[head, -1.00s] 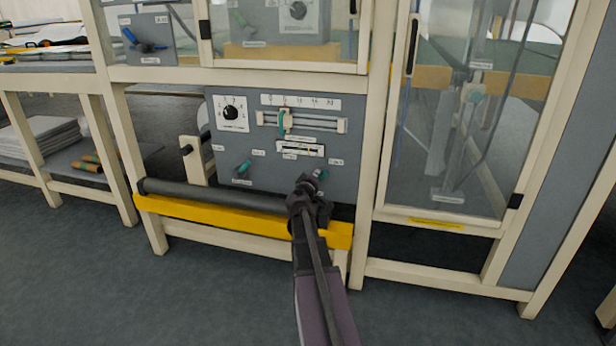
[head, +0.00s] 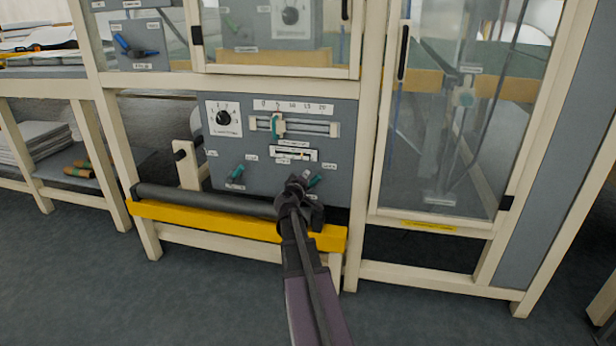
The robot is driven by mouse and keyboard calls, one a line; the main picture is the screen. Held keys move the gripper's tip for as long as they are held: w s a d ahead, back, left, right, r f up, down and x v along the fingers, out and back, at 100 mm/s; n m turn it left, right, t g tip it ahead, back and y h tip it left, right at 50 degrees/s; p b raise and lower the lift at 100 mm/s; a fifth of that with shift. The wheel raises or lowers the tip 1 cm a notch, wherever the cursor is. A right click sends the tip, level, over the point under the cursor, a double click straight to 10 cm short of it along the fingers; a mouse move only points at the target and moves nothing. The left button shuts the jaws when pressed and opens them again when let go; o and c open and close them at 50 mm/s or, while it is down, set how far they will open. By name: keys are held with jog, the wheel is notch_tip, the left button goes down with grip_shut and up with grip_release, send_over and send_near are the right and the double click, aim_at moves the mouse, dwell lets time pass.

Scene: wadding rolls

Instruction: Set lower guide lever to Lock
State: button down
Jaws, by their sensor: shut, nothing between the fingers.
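The grey lower control panel (head: 226,148) carries two small green levers near its bottom edge. The left lever (head: 236,171) tilts up to the right. The right lever (head: 314,181) also slants up to the right and is partly hidden by my gripper (head: 300,182). My gripper is shut and empty, with its tips at or just left of the right lever; I cannot tell whether they touch. The small labels around both levers are too blurred to read, so I cannot tell which position is Lock.
A dark roller (head: 205,196) and a yellow bar (head: 200,217) run below the panel, under my arm. A glass door (head: 440,150) stands to the right.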

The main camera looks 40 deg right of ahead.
jog(key=w+r+v, duration=0.1)
jog(key=v, duration=0.9)
jog(key=shift+a+p, duration=0.45)
jog(key=shift+a, duration=0.15)
jog(key=shift+r, duration=0.1)
jog(key=s+a+f+m+g+y+p, duration=0.1)
jog(key=s+a+f+g+y+p, duration=0.2)
jog(key=a, duration=0.7)
jog(key=s+a+f+m+g+y+p, duration=0.1)
jog(key=a+f+g+y+p, duration=0.3)
jog(key=a, duration=0.5)
jog(key=s+a+f+n+g+y+p, duration=0.1)
jog(key=s+a+y, duration=0.25)
jog(key=a, duration=0.65)
jog(key=s+a+f+n+g+y+p, duration=0.1)
jog(key=s+a+n+y, duration=0.3)
jog(key=a, duration=0.6)
notch_tip(320, 180, up, 37)
jog(key=m+p, duration=0.2)
jog(key=p, duration=3.5)
jog(key=shift+w+r, duration=0.2)
jog(key=shift+w, duration=0.2)
jog(key=shift+d+y, duration=0.15)
jog(key=shift+y, duration=0.1)
